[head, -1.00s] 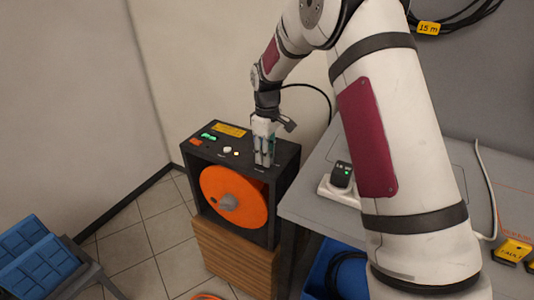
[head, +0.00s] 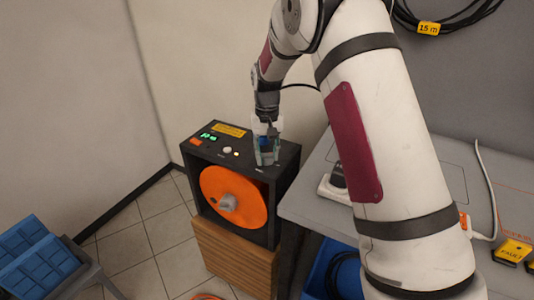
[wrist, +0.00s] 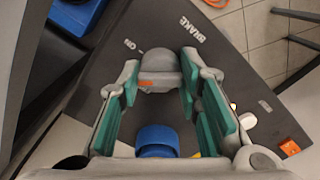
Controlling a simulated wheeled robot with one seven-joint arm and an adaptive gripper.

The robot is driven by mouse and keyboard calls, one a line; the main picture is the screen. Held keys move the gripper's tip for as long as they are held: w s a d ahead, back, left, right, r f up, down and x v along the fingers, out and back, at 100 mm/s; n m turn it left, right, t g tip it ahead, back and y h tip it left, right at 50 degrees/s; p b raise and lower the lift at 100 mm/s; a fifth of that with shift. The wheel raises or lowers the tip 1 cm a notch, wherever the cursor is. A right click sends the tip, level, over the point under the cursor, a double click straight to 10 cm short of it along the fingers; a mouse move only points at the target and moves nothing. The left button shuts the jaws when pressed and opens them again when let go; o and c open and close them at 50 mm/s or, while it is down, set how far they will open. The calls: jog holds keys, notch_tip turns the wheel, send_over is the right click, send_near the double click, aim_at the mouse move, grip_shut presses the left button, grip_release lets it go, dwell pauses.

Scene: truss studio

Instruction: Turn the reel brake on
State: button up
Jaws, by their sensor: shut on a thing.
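The black reel box (head: 280,150) has an orange reel (head: 240,215) with a grey hub in its front. My gripper (head: 266,161) points down onto the right part of the box's top. In the wrist view my gripper (wrist: 159,75) has its fingertips on both sides of a grey rounded knob (wrist: 163,68) with an orange mark, and is shut on it. The words BRAKE and ON are printed beside this knob. The orange mark is at the knob's lower left. A blue knob (wrist: 157,138) shows lower down between the fingers. The fingers hide parts of the panel.
The box top also has an orange switch (head: 195,141), a white button (head: 227,150) and a yellow label (head: 228,130). A grey table (head: 305,205) stands right beside the box, with a white power strip (head: 330,190). Blue crates (head: 35,255) are at lower left.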

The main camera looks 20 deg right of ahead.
jog(key=m, duration=0.4)
jog(key=shift+m, duration=1.8)
jog(key=o, duration=1.1)
jog(key=shift+o, duration=0.2)
notch_tip(320, 180, up, 12)
